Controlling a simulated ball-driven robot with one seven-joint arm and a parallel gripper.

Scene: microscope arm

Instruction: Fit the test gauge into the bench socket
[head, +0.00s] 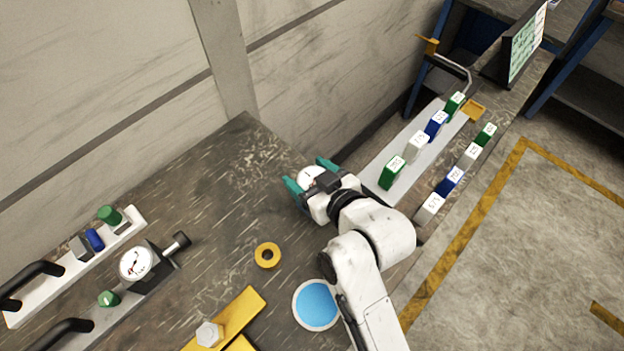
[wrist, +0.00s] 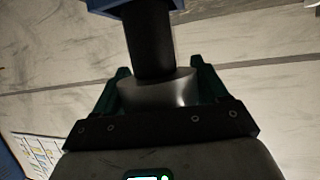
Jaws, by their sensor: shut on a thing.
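My gripper (head: 310,175) is above the far right part of the dark bench (head: 235,165), its teal fingers on both sides of a white-topped round thing, seemingly the test gauge (head: 312,176). In the wrist view my gripper (wrist: 155,88) is shut on its silver, rounded body (wrist: 160,92). A black cylinder and a blue part extend from it to the top edge of that view. Its lower part is hidden in the head view. I cannot tell for sure which thing is the bench socket; a yellow ring with a dark centre (head: 267,255) lies on the bench.
A white-dial gauge (head: 137,263) sits on a dark block at left, near a white rail (head: 50,285) with handles. A blue disc (head: 316,303) and a yellow plate (head: 235,318) with a hex bolt lie in front. Coloured labelled blocks (head: 418,144) stand at right.

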